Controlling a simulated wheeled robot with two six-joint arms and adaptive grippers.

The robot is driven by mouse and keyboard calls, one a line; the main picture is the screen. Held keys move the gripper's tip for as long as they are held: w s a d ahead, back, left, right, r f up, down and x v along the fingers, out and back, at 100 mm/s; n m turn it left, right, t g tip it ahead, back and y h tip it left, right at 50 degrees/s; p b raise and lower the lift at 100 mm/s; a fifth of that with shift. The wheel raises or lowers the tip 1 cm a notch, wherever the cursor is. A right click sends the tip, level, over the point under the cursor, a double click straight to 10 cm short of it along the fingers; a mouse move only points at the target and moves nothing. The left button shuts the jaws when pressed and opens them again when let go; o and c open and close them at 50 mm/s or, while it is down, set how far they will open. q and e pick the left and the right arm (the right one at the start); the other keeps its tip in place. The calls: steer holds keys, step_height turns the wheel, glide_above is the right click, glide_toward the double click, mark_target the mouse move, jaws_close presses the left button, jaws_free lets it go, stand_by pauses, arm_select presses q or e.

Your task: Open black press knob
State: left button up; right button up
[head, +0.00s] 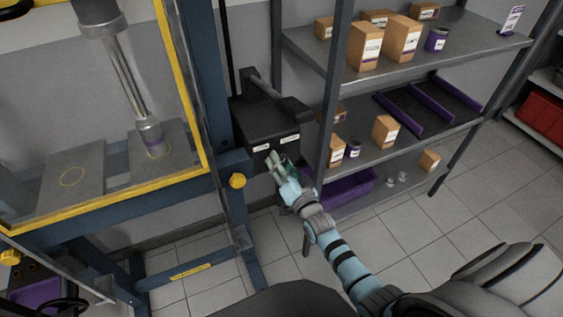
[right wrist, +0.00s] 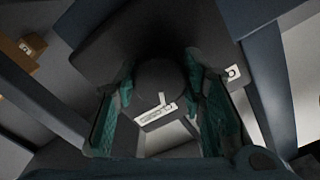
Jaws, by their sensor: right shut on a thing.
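The black press knob (right wrist: 160,82) is a dark round shape between the teal fingers of my right gripper (right wrist: 160,110) in the right wrist view. The fingers are shut on its sides. In the head view my right gripper (head: 277,165) reaches the front of a black box (head: 262,122) fixed beside the blue press frame. The box has two white labels and a dark lever (head: 272,94) on top. The gripper hides most of the knob there. My left gripper is not in view.
The press's blue upright (head: 208,95) and a yellow knob (head: 237,181) stand left of my right gripper. A grey shelf rack (head: 410,60) with boxes, cans and purple trays is close on the right. A purple bin (head: 345,187) sits low behind the arm.

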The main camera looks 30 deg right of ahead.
steer(key=n+p, duration=0.1)
steer(key=n, duration=0.5)
steer(key=n+p, duration=0.1)
steer(key=n, duration=0.4)
steer(key=shift+n, duration=0.4)
stand_by(0.3)
steer(key=o, duration=1.2)
steer(key=s, duration=1.2)
steer(key=shift+a, duration=0.1)
